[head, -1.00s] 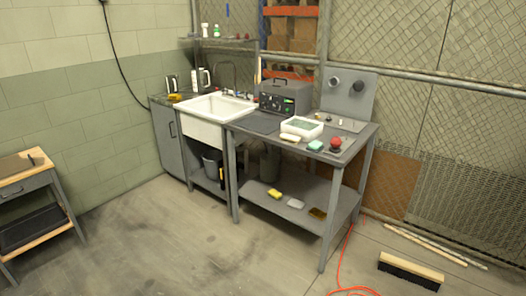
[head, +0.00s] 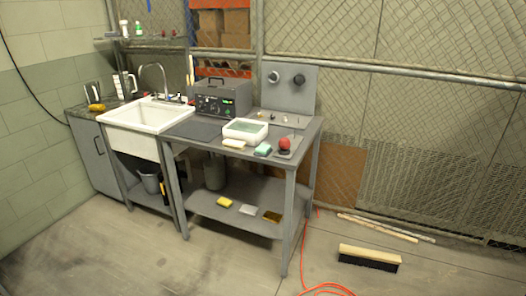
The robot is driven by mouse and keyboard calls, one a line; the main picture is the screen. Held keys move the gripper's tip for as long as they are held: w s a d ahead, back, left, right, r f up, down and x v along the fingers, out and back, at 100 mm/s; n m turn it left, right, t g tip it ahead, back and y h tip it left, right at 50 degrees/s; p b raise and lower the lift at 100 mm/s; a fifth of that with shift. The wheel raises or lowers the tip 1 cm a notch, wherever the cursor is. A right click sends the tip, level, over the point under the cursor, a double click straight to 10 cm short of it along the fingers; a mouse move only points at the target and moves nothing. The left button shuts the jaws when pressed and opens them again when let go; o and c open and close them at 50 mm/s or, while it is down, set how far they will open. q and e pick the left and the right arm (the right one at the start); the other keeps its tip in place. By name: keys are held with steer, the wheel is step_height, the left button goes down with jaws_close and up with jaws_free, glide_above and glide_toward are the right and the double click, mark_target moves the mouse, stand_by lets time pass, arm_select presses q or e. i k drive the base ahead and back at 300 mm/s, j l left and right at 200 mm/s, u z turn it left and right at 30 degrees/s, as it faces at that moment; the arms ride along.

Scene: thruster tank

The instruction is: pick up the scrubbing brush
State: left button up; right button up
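No small brush is clearly recognisable on the furniture. A wide brush head (head: 370,256) with a pale wooden block and black bristles lies on the floor at the right. A pale block (head: 234,144) and a green block (head: 263,150) lie at the bench's front edge; I cannot tell if either has bristles. On the lower shelf lie a yellow block (head: 224,202), a grey-white block (head: 248,209) and a brownish-gold block (head: 272,216). A small yellow item (head: 96,107) lies left of the sink. Neither of my grippers is in view.
The grey bench (head: 306,136) carries a white tray (head: 229,133), a control box (head: 222,101) and a red knob (head: 285,144). A white sink (head: 131,129) stands to its left. An orange cable (head: 324,290) and poles (head: 380,228) lie on the floor. The front floor is mostly clear.

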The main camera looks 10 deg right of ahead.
mark_target(239, 146)
steer(key=i+l+u, duration=0.1)
steer(key=u, duration=1.6)
steer(key=l+u, duration=0.15)
steer(key=l, duration=0.7)
